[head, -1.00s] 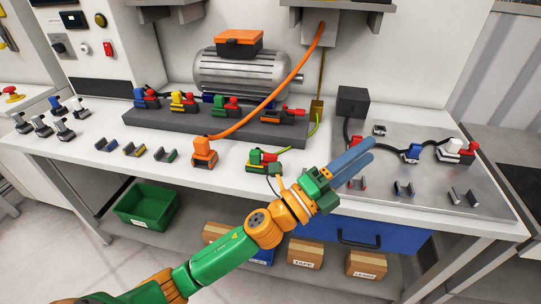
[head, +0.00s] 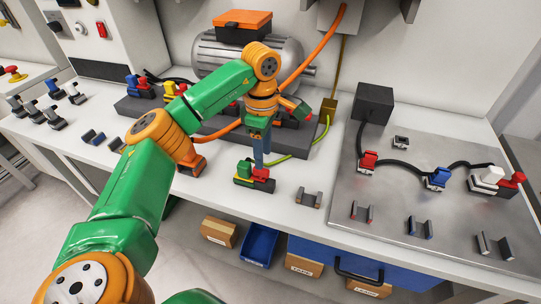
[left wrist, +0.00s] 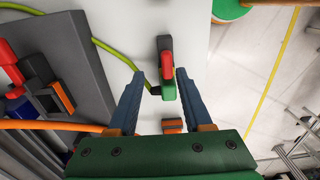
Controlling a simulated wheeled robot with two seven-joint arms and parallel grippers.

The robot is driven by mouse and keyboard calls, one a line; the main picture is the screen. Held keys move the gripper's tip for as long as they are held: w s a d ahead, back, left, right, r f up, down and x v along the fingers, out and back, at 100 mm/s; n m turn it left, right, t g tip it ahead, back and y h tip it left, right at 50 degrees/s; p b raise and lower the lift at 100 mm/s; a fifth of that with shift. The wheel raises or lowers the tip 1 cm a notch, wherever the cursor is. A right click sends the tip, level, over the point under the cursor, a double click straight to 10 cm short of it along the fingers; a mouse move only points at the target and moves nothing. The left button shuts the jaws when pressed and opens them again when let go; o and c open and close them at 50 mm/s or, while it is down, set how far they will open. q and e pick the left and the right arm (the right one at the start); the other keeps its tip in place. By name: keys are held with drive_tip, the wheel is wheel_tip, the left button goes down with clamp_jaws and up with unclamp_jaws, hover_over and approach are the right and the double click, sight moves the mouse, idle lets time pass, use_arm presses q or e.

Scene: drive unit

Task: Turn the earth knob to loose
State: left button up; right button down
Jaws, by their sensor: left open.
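The earth knob is the red handle (head: 262,175) on a small green connector (head: 243,171) on the bench, where a green-yellow cable (head: 300,150) ends. My left gripper (head: 262,162) points down just above it. In the left wrist view the open gripper (left wrist: 159,74) has its blue fingers on either side, with the red knob (left wrist: 167,64) and green body (left wrist: 169,90) between and slightly beyond the tips. I cannot tell whether a finger touches it, nor whether the knob is loose or tight. My right gripper is out of view.
The grey motor (head: 220,60) and dark terminal block (head: 290,140) stand behind my arm. An orange connector (head: 190,165) is close left. A small grey holder (head: 308,198) is at the right, then a metal plate (head: 400,190) with cabled connectors.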

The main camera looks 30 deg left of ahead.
sight(259, 176)
use_arm(q)
drive_tip(key=shift+s+f, duration=1)
drive_tip(key=shift+f, duration=0.15)
drive_tip(key=shift+w+a+f+p, duration=0.1)
drive_tip(key=shift+w+f+p, duration=0.05)
drive_tip(key=shift+f, duration=0.25)
drive_tip(key=shift+w+f+p, duration=0.1)
drive_tip(key=shift+f+p, duration=0.05)
drive_tip(key=shift+f, duration=0.25)
drive_tip(key=shift+w+f, duration=0.15)
drive_tip(key=shift+w, duration=0.2)
drive_tip(key=shift+s, duration=0.15)
clamp_jaws()
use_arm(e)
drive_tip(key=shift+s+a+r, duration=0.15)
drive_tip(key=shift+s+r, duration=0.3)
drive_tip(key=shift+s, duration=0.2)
